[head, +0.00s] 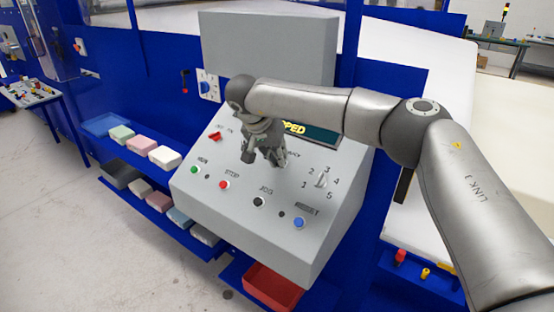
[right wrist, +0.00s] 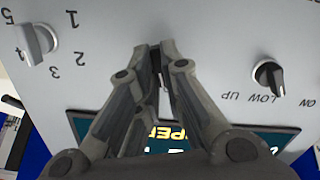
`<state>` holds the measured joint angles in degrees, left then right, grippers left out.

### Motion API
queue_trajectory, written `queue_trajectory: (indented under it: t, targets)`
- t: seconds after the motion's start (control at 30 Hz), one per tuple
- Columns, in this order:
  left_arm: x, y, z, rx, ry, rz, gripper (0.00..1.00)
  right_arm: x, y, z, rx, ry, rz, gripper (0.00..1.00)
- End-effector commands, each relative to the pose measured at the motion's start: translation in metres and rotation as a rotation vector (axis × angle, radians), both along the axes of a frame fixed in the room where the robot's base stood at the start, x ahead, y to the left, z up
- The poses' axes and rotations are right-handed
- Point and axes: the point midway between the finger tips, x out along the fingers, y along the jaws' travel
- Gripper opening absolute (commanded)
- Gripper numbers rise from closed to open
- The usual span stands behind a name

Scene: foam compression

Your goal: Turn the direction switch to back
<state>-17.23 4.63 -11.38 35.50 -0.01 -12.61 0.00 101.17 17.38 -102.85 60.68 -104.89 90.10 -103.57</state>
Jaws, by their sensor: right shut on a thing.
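The grey sloped control panel (head: 215,165) stands in the middle of the head view. My right gripper (head: 277,161) is over its upper middle, pointing down at the face. In the right wrist view my right gripper (right wrist: 160,50) has its fingers close together on a small thing at the panel. That thing is mostly hidden between the fingers; it sits where the direction switch could be, but its pointing cannot be read. Part of a label ending in "ACK" shows beside the fingers in the head view. My left gripper is not in view.
A numbered selector knob (head: 321,180) is right of the gripper. A black knob (right wrist: 268,75) marked LOW and UP is on its other side. Green (head: 194,170), red (head: 224,185), black (head: 258,202) and blue (head: 298,222) buttons line the lower panel. Foam blocks (head: 165,157) lie left.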

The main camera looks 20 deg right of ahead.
Motion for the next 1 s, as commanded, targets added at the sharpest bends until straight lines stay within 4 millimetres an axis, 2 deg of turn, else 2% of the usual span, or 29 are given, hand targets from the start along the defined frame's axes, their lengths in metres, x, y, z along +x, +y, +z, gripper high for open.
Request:
queue_trajectory:
  t: [0.03, 0.7, 1.0]
  targets:
    - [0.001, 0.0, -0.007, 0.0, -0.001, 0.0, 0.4, 0.0, 0.0, -0.003, 0.016, -0.018, -0.038, 0.0]
    - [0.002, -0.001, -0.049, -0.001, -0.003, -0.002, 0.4, -0.002, -0.002, -0.003, 0.216, -0.278, -0.575, 0.0]
    - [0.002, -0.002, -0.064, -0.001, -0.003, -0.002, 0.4, -0.003, -0.002, -0.003, 0.286, -0.368, -0.762, 0.0]
